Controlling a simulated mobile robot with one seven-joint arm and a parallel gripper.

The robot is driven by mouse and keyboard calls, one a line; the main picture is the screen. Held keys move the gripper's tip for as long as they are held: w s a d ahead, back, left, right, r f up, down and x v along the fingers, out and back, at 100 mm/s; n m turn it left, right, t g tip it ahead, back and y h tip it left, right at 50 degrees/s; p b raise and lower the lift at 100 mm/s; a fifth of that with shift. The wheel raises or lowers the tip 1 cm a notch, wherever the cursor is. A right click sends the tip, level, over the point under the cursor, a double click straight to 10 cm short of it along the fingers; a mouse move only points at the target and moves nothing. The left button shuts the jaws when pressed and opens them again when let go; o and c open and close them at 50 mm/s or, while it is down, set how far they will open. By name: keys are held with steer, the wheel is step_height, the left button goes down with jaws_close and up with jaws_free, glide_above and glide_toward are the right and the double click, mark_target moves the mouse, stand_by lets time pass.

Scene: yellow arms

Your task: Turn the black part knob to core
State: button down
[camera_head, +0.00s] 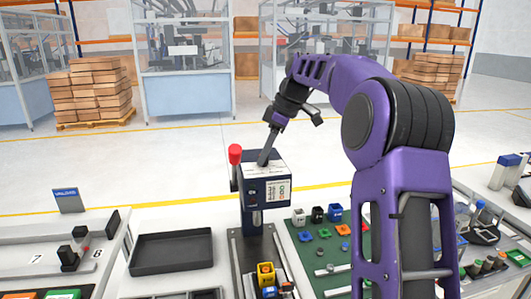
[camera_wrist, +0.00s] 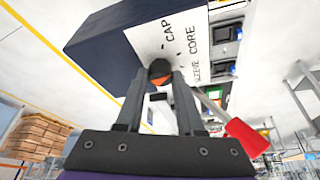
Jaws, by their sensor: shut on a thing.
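The black knob (camera_wrist: 158,68) sits on the white label panel (camera_wrist: 150,40) of a dark blue machine box (camera_head: 254,171). The words CAP, CORE and SLEEVE are printed around the knob. An orange patch shows on it, but I cannot tell which word it points to. My gripper (camera_wrist: 160,80) is shut on the knob, one finger on each side. In the head view my gripper (camera_head: 264,160) reaches down to the top of the box, and the knob is hidden there.
A red-tipped lever (camera_head: 235,155) stands at the box's left side; it also shows in the wrist view (camera_wrist: 246,137). A black tray (camera_head: 171,252) lies left of the machine. A green mat (camera_head: 309,258) with small coloured parts lies to the right.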

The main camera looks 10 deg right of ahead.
stand_by(0.4)
steer(key=c, duration=0.5)
jaws_free()
steer(key=v, duration=1.2)
steer(key=shift+a, duration=0.1)
